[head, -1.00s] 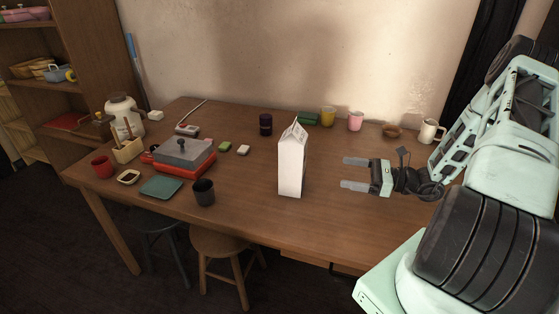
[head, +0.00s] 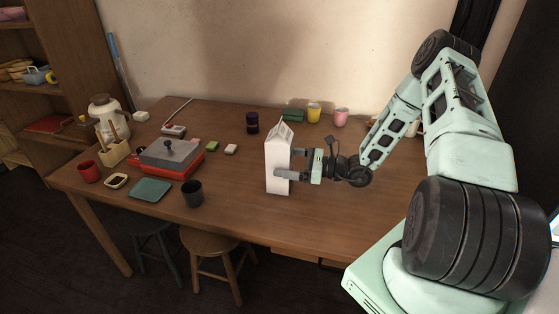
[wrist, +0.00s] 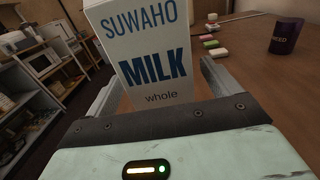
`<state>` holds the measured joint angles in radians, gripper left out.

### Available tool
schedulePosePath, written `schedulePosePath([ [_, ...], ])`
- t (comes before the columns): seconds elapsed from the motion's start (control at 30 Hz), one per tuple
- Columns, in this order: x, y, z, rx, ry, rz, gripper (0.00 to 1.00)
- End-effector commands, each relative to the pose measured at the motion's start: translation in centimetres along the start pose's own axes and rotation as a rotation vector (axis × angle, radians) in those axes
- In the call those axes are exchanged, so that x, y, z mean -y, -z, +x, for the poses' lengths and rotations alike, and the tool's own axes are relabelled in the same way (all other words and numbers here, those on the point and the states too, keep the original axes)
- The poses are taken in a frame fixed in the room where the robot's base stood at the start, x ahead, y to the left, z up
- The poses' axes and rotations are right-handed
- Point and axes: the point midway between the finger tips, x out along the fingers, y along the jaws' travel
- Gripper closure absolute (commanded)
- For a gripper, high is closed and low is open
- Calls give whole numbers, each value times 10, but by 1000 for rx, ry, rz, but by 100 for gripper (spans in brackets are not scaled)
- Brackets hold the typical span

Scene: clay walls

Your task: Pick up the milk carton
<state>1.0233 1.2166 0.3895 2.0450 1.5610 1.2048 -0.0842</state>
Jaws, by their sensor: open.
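The white milk carton (head: 277,165) stands upright on the wooden table near its front edge. In the wrist view the carton (wrist: 145,50) fills the upper middle, with "SUWAHO MILK whole" on its face. My gripper (head: 287,163) comes from the right at the carton's side. Its fingers are open. In the wrist view, one finger shows at either side of the carton's lower part, and the gripper (wrist: 158,92) seems to have the carton between or just beyond its fingertips. I cannot tell whether the fingers touch it.
A black cup (head: 192,193) stands left of the carton on the table (head: 225,210). A dark jar (head: 252,122), a yellow cup (head: 313,112) and a pink cup (head: 341,117) stand behind. A red-based grey-lidded cooker (head: 172,157) is further left. Stools (head: 212,246) stand in front.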

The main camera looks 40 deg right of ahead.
Motion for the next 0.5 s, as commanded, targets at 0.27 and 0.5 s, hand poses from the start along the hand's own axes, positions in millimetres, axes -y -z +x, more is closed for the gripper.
schedulePosePath([
  [0.27, 0, 0, 23, -1, 0, 0, 11],
  [0.5, 0, 0, 23, 0, 0, 0, 30],
])
